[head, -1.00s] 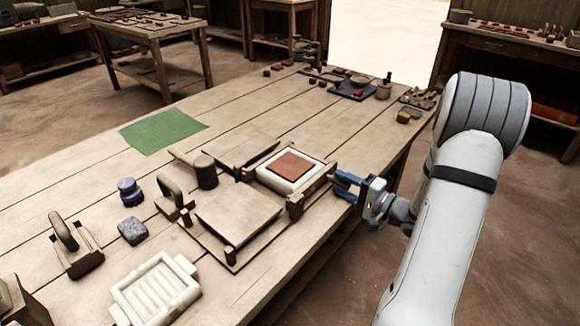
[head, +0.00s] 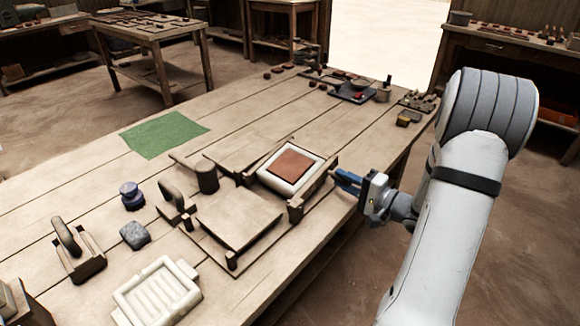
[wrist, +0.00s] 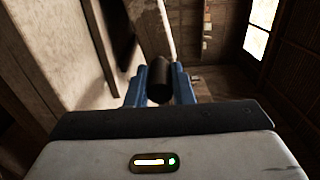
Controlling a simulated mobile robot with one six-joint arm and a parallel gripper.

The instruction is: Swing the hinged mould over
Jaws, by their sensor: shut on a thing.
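The hinged mould (head: 264,178) is a pale frame around a red-brown tile (head: 291,162), at the right side of a wooden base on the bench. It looks slightly tilted, its right side a little raised. A flat wooden plate (head: 238,216) lies beside it at the front left. My gripper (head: 346,181), with blue fingers, is at the mould's right side by the bench edge. In the wrist view my gripper (wrist: 160,80) is shut on a dark round handle (wrist: 160,82). In the head view the fingers hide that handle.
A wooden mallet (head: 206,175), a handled block (head: 172,200) and a grey stone (head: 134,235) lie left of the base. A white ribbed tray (head: 135,307) is at the front. A green mat (head: 165,134) lies at the back left, with clear bench around it.

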